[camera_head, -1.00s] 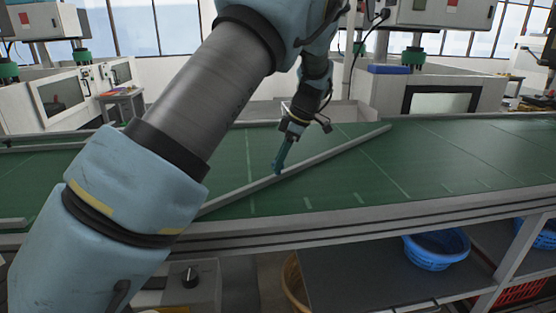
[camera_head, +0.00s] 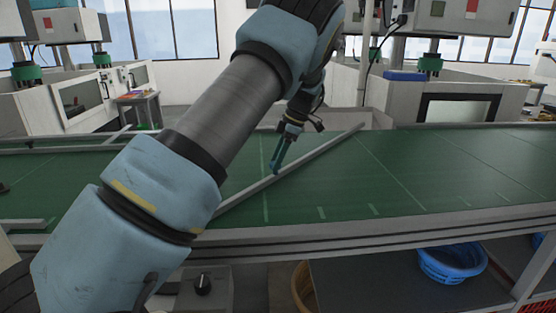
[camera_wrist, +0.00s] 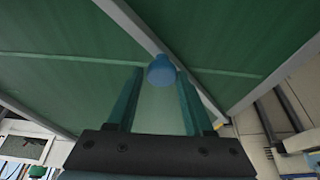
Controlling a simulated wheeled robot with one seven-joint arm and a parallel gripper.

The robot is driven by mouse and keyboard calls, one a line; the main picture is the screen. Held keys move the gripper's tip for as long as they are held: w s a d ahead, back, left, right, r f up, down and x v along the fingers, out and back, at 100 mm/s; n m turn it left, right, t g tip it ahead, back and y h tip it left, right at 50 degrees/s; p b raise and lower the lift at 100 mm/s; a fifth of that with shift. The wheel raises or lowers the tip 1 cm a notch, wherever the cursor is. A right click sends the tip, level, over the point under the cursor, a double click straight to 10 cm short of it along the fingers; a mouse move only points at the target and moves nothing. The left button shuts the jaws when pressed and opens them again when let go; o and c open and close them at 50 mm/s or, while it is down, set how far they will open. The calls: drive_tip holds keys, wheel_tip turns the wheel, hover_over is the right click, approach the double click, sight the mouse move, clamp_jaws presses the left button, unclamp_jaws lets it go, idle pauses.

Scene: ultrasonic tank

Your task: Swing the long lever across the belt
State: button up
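The long lever (camera_head: 320,150) is a thin grey bar lying slantwise over the green belt (camera_head: 420,170). Its far end reaches the belt's back edge, and its near end is hidden behind my arm. In the wrist view the bar (camera_wrist: 137,28) crosses diagonally, with a round blue knob (camera_wrist: 161,70) by it. My gripper (camera_head: 275,171) points down at the bar's middle. In the wrist view its two green fingers (camera_wrist: 160,74) stand apart, with the knob between their tips and small gaps at both sides.
The belt's metal front rail (camera_head: 400,236) runs across the view. A blue basket (camera_head: 452,262) sits on the shelf below. White machines (camera_head: 455,105) stand behind the belt. The belt surface right of the lever is clear.

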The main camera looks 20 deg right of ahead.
drive_tip(key=shift+o, duration=1.4)
drive_tip(key=shift+w+a, duration=0.2)
drive_tip(key=shift+w, duration=0.05)
drive_tip(key=shift+o, duration=0.8)
drive_tip(key=shift+d, duration=0.1)
drive_tip(key=shift+s, duration=0.1)
drive_tip(key=w+b+v, duration=0.1)
drive_tip(key=b+v, duration=0.1)
drive_tip(key=v, duration=0.8)
drive_tip(key=shift+s+d+r+b, duration=0.2)
drive_tip(key=shift+s+r+b, duration=0.15)
drive_tip(key=shift+s, duration=0.15)
